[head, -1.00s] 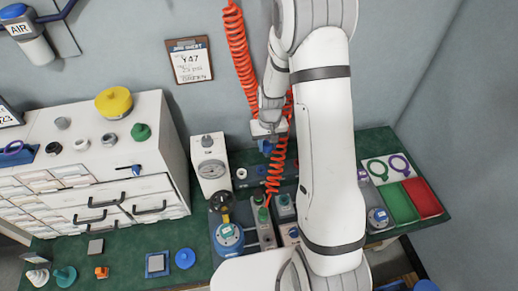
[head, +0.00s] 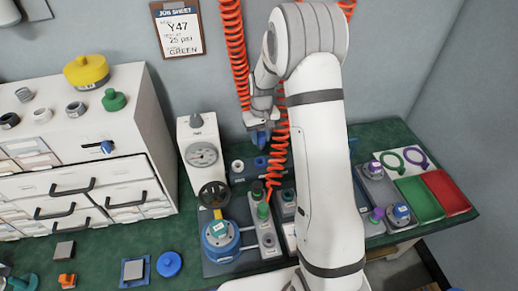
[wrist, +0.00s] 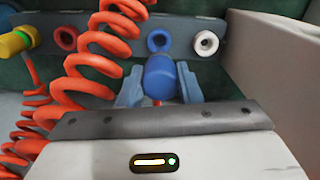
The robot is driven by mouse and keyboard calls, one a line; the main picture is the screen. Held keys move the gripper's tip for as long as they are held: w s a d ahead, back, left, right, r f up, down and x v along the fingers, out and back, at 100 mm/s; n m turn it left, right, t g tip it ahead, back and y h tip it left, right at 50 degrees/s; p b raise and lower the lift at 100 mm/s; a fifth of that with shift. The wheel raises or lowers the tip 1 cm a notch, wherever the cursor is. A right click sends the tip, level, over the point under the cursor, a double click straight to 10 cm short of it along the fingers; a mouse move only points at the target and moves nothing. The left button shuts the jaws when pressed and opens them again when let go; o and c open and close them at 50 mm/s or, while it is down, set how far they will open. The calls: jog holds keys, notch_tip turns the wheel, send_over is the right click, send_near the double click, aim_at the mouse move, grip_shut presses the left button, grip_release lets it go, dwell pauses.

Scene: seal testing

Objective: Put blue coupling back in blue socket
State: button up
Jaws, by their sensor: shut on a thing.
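The blue coupling (wrist: 160,77) is held between the two blue fingers of my gripper (wrist: 159,88) in the wrist view. In the head view the coupling (head: 259,138) hangs below my gripper (head: 261,127), apart from the bench fixtures. A row of sockets shows behind it in the wrist view. My arm hides part of the bench.
An orange coiled hose (head: 277,150) hangs beside my gripper. A gauge box (head: 202,155) and handwheel (head: 213,196) stand left of my arm.

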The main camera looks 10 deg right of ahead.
aim_at(260, 147)
jog(key=shift+w+f+b, duration=0.25)
jog(key=shift+f+b, duration=0.05)
jog(key=shift+f, duration=0.2)
jog(key=shift+f, duration=0.1)
jog(key=shift+f+b, duration=1.6)
jog(key=shift+f, duration=0.95)
jog(key=shift+f+b, duration=1)
jog(key=shift+f, duration=0.4)
jog(key=o, duration=1.1)
notch_tip(260, 147, up, 8)
jog(key=shift+f+p, duration=0.1)
jog(key=shift+p, duration=0.2)
